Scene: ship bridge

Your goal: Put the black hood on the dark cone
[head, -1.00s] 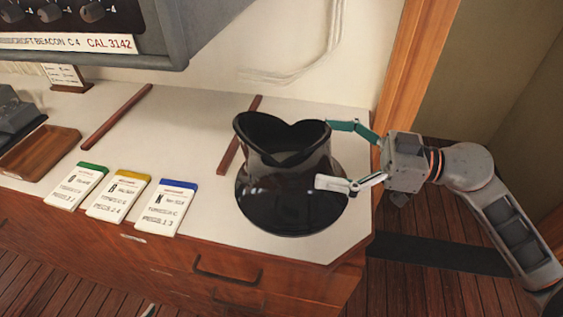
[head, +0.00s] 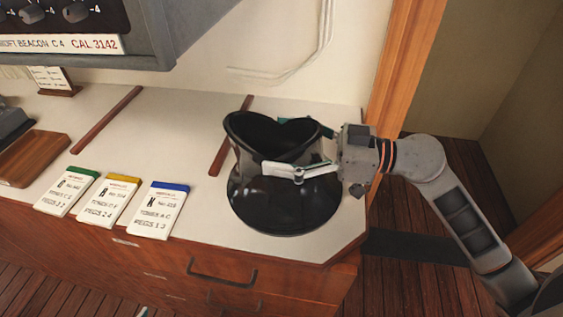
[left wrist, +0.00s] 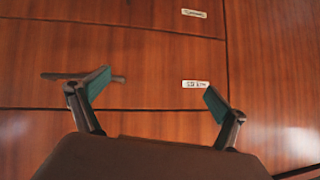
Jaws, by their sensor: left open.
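The black hood (head: 255,190) is glossy, with a heart-shaped upper opening and a wide flared base. It stands upright on the white countertop near its right end. My right gripper (head: 292,150) reaches in from the right, with one finger in front of the hood's neck and the other partly hidden behind it. I cannot tell whether both fingers press on it. I cannot make out a separate dark cone in these views. My left gripper (left wrist: 155,95) shows in the left wrist view, open and empty, facing wooden drawer fronts.
Three labelled cards with green (head: 68,190), yellow (head: 109,200) and blue (head: 160,210) tops lie left of the hood. Reddish strips (head: 107,118) cross the counter. A grey console (head: 150,40) overhangs at upper left. The counter between strips is clear.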

